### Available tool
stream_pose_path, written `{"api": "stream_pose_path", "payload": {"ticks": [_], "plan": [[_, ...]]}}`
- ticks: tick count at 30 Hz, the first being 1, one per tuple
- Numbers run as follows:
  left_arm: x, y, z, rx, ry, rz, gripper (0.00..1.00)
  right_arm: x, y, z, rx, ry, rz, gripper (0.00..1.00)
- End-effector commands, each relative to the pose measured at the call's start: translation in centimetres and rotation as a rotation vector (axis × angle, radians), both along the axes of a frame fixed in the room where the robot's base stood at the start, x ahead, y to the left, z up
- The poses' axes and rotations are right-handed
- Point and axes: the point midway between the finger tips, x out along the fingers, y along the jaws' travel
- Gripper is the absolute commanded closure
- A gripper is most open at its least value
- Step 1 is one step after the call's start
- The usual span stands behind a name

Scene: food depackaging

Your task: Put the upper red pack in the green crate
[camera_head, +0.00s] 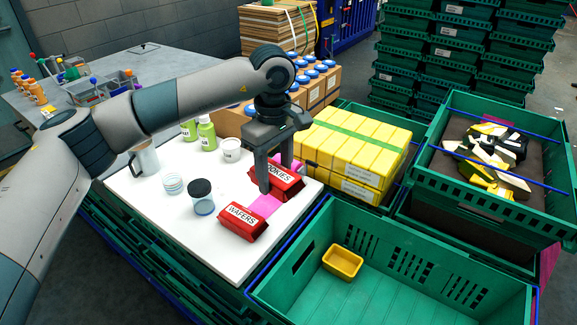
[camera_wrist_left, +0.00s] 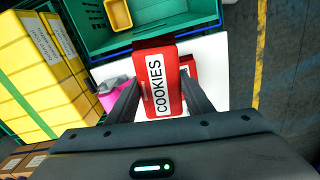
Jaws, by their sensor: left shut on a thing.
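The upper red pack, labelled COOKIES (camera_head: 287,184), is between the two fingers of my left gripper (camera_head: 275,179), over the white board. In the left wrist view the COOKIES pack (camera_wrist_left: 158,75) fills the gap between the fingers, and my left gripper (camera_wrist_left: 162,98) is shut on it. I cannot tell whether it is clear of the board. The lower red pack, labelled WAFERS (camera_head: 243,222), lies nearer the board's front edge, partly hidden behind COOKIES in the wrist view. The green crate (camera_head: 410,250) stands open at the front right. My right gripper is out of view.
A small yellow tub (camera_head: 343,262) sits inside the green crate. A pink item (camera_head: 264,205) lies by the packs. Jars, bottles and a mug stand on the white board (camera_head: 140,208). Stacked yellow boxes (camera_head: 350,150) are to the right; another crate (camera_head: 455,205) holds mixed packs.

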Motion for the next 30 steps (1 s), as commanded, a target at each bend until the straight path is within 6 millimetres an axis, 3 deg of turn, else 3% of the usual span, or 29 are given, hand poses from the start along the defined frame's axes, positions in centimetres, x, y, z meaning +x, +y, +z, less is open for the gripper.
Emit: {"api": "stream_pose_path", "payload": {"ticks": [8, 18, 24, 30], "plan": [[-4.5, 6.7, -3.4, 0.008, -0.007, -0.299, 0.81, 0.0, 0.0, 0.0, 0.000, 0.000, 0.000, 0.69], [-12.8, 14.0, -6.9, 0.009, 0.003, -0.698, 0.81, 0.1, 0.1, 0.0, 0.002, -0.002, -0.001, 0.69], [-15.9, 15.9, -7.7, 0.003, 0.009, -0.828, 0.81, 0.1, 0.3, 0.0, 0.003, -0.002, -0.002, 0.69], [-16.7, 16.4, -7.9, 0.002, 0.010, -0.863, 0.81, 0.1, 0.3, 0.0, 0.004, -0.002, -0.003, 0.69]]}}
